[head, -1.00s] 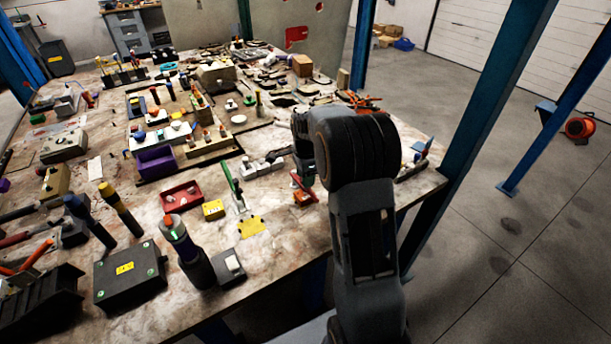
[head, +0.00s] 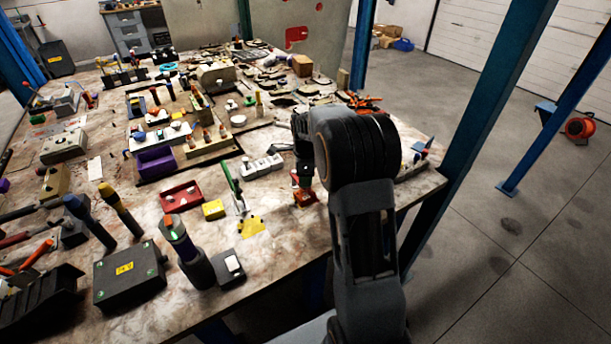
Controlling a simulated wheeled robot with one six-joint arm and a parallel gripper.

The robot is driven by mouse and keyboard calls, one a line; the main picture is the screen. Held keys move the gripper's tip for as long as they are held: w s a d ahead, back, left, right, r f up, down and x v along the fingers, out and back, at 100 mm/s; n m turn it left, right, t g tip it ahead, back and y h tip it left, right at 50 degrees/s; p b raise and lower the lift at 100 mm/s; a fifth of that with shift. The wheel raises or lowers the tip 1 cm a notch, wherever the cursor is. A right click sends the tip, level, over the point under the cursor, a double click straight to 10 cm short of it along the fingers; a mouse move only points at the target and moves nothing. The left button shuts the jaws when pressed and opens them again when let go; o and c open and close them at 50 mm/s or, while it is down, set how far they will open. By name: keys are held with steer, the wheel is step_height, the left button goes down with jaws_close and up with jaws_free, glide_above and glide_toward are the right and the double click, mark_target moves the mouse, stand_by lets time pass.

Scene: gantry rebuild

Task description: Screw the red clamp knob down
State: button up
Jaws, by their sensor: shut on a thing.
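My gripper (head: 304,181) points down near the right front edge of the workbench, partly hidden behind my own arm. It is directly over a small red clamp (head: 305,198) on the bench top. The jaws are shut on the red clamp knob (head: 295,176), of which only a little red shows beside the dark fingers. The fingers hide most of the knob, so I cannot tell how far down it sits.
Left of the clamp stand a white block strip (head: 262,166), a green-handled toggle clamp (head: 235,186), a yellow box (head: 213,210) and a red tray (head: 181,196). A blue post (head: 480,110) rises beyond the bench's right edge. Bare bench lies in front of the clamp.

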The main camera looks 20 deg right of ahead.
steer(key=shift+w+r, duration=0.15)
steer(key=shift+r, duration=0.1)
steer(key=o, duration=0.6)
steer(key=shift+c, duration=0.2)
steer(key=shift+o, duration=1)
steer(key=shift+f, duration=0.15)
step_height(320, 180, up, 14)
steer(key=shift+f, duration=0.1)
